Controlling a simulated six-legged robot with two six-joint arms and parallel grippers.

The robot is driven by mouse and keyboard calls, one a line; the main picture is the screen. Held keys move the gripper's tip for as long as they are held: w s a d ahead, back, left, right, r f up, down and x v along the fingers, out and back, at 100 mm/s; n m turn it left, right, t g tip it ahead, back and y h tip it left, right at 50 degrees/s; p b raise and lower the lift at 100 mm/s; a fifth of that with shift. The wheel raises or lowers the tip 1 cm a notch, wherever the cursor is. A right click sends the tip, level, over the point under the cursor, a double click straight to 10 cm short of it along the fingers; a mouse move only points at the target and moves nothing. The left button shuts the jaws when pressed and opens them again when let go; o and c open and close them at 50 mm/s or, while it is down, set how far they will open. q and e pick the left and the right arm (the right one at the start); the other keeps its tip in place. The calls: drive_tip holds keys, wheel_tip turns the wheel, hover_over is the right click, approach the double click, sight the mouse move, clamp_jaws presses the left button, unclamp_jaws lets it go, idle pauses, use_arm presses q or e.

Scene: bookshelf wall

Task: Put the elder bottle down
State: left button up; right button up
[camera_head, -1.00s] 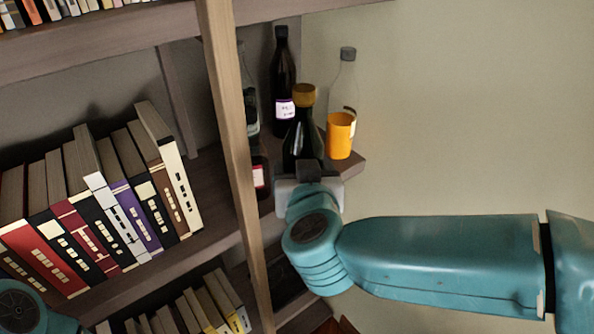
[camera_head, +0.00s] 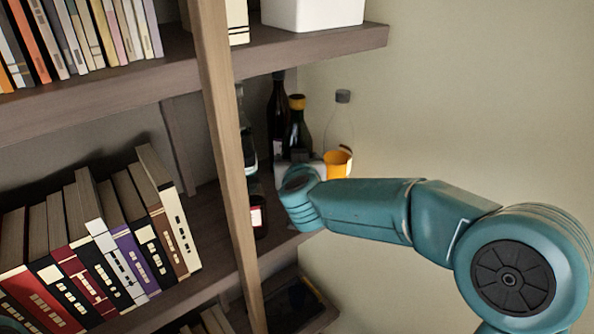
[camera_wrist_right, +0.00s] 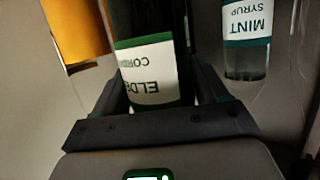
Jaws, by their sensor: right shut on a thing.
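The elder bottle (camera_head: 297,132), dark with a gold cap, stands about upright at the right end of the middle shelf. In the right wrist view it also shows, with its white and green label (camera_wrist_right: 150,75) upside down. My right gripper (camera_wrist_right: 158,98) is shut around it, one finger on each side. In the head view my wrist hides the bottle's lower part, so I cannot tell whether its base touches the shelf. Only a bit of my left arm shows at the lower left; its gripper is out of view.
A taller dark bottle (camera_head: 277,108) stands behind, left of the elder bottle. A clear bottle with orange content (camera_head: 338,160) is close on its right. A mint syrup bottle (camera_wrist_right: 246,40) and a dark jar (camera_head: 257,215) are near the wooden post (camera_head: 222,110). A shelf hangs above.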

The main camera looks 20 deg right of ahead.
wheel_tip(320, 180, down, 3)
drive_tip(key=shift+s+r+b, duration=0.1)
drive_tip(key=shift+b, duration=0.35)
drive_tip(key=shift+w+f, duration=0.2)
drive_tip(key=shift+s+f, duration=0.1)
drive_tip(key=shift+s, duration=0.05)
drive_tip(key=o, duration=1.4)
drive_tip(key=shift+f, duration=0.1)
drive_tip(key=shift+o, duration=1.1)
drive_tip(key=shift+f, duration=0.1)
